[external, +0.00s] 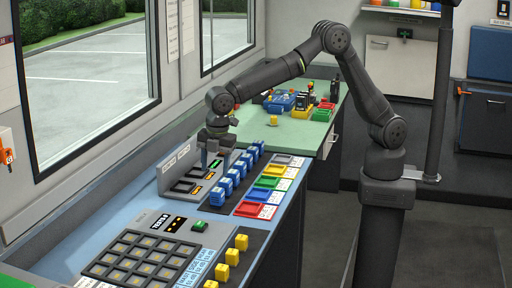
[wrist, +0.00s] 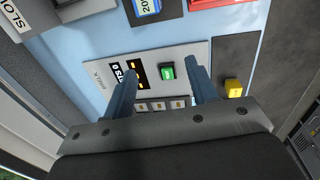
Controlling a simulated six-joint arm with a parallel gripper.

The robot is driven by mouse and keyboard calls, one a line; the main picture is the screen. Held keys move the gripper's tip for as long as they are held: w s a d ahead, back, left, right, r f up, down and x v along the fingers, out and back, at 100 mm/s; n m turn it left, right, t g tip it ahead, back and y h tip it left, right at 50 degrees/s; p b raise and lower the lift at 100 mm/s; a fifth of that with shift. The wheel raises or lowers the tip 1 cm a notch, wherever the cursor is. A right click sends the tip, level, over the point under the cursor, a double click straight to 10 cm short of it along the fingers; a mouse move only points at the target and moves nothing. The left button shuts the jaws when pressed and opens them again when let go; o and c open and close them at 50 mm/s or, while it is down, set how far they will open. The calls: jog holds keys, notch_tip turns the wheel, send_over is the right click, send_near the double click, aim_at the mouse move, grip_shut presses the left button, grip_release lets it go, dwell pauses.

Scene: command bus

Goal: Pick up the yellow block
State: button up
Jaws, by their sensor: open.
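Several yellow blocks stand in a row on a dark strip at the front right of the console in the external view; the farthest yellow block (external: 241,242) is nearest to my gripper. One yellow block (wrist: 233,87) shows in the wrist view, just right of the right finger. My gripper (external: 214,164) is above the console's far half, pointing down, near the row of blue blocks (external: 226,187). In the wrist view my gripper (wrist: 162,78) is open, with nothing held between its fingers.
A keypad panel (external: 138,262) with a small display and a green button (external: 199,226) lies on the console. Coloured trays (external: 248,209) line the right edge. A grey slotted box (external: 172,184) stands under my gripper's left. A green table (external: 300,134) with more items is behind.

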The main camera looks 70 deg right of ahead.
notch_tip(320, 180, up, 3)
jog(key=g+y, duration=0.1)
jog(key=y, duration=0.1)
send_over(241, 237)
jog(key=d, duration=0.2)
jog(key=shift+m, duration=0.3)
jog(key=f, duration=0.4)
jog(key=a+f, duration=0.1)
jog(key=f, duration=0.7)
jog(key=shift+s+a+f, duration=0.1)
jog(key=shift+s+a, duration=0.2)
jog(key=shift+a, duration=0.05)
jog(key=shift+w+a+f, duration=0.1)
jog(key=shift+w+f, duration=0.05)
jog(key=shift+f, duration=1.2)
jog(key=shift+w+f, duration=0.15)
jog(key=shift+f, duration=1.2)
jog(key=shift+c, duration=0.4)
jog(key=c, duration=1)
